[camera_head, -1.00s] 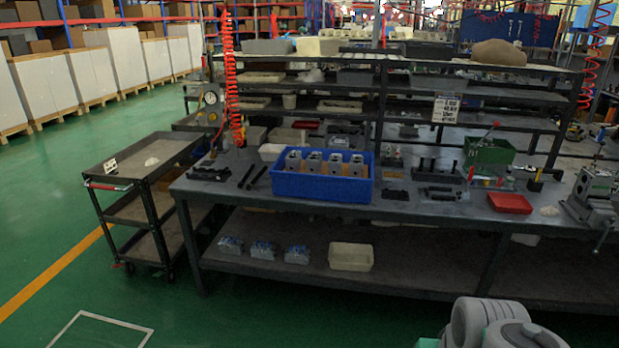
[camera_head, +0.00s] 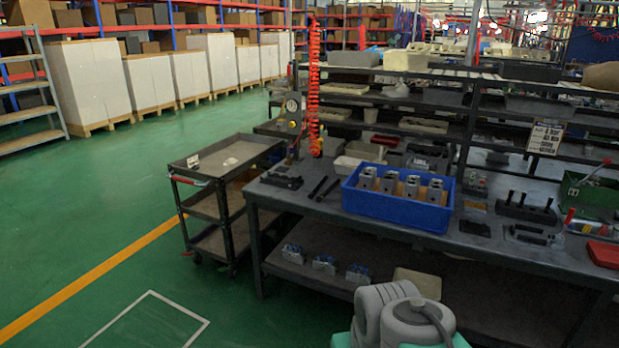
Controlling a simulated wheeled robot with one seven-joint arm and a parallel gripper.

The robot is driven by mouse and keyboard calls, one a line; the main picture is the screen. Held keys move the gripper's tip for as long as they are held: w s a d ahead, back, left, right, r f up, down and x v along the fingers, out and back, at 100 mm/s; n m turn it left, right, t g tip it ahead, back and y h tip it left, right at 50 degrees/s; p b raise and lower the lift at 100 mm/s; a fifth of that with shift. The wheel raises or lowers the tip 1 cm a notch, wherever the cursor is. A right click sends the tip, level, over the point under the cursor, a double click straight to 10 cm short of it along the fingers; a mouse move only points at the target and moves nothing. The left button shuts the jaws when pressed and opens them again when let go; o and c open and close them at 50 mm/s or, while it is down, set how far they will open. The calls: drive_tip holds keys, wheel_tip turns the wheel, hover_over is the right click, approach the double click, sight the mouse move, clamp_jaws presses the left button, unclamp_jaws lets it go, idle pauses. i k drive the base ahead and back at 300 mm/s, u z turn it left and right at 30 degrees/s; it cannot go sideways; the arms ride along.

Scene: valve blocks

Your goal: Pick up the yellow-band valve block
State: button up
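Several grey valve blocks (camera_head: 411,187) stand upright in a row inside a blue crate (camera_head: 394,212) on the workbench. Several more metal blocks with blue parts (camera_head: 324,264) sit on the bench's lower shelf (camera_head: 300,278). I cannot make out a yellow band on any block at this distance. A grey rounded part of my own arm (camera_head: 405,318) shows at the bottom. My gripper is not in view.
A black three-tier cart (camera_head: 225,205) stands left of the workbench (camera_head: 280,205). Dark tools, a red tray (camera_head: 604,254) and a green box (camera_head: 592,192) lie on the bench. A beige bin (camera_head: 417,283) is on the lower shelf. Green floor is free at the left.

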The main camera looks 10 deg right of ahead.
sight(389, 180)
drive_tip(key=u, duration=0.55)
drive_tip(key=i, duration=0.85)
drive_tip(key=u, duration=0.45)
drive_tip(key=i, duration=1)
drive_tip(key=z, duration=0.65)
drive_tip(key=i, duration=0.8)
drive_tip(key=z, duration=1.35)
drive_tip(key=i, duration=0.95)
drive_tip(key=z, duration=0.2)
